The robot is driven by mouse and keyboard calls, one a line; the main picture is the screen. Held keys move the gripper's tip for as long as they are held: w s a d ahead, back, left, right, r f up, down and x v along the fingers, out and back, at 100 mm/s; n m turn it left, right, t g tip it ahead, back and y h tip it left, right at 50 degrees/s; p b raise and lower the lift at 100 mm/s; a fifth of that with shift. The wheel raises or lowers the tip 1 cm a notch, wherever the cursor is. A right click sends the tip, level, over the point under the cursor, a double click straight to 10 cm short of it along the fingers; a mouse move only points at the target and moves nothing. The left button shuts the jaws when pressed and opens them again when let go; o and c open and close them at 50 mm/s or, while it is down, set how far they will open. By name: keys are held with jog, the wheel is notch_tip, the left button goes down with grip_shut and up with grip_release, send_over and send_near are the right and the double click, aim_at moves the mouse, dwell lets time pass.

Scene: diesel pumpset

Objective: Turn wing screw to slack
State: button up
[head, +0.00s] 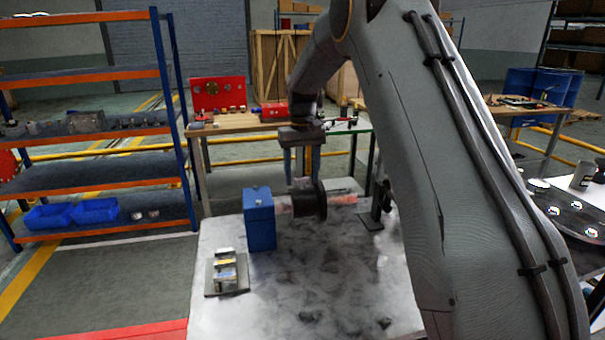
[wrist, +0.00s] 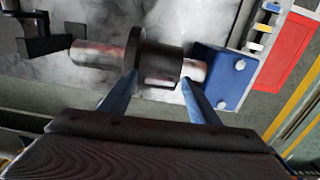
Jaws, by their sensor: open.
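A dark round wheel with a hub (wrist: 158,60) sits on a pale horizontal shaft (wrist: 92,54) in the wrist view. The wheel also shows on the bench in the head view (head: 316,203). A blue block (wrist: 228,75) stands at one end of the shaft; it also shows in the head view (head: 260,222). My gripper (wrist: 160,78) is open, its two blue fingers spread with the tips by the wheel's hub. In the head view my gripper (head: 302,178) points down over the shaft. I cannot make out a wing screw; contact with the hub is unclear.
A small plate with several fittings (head: 226,291) lies left of the block on the grey bench top (head: 290,305). A dark bracket (wrist: 45,45) stands at the shaft's other end. The front of the bench is mostly clear.

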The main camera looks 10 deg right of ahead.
jog(key=c, duration=1.1)
jog(key=shift+o, duration=0.2)
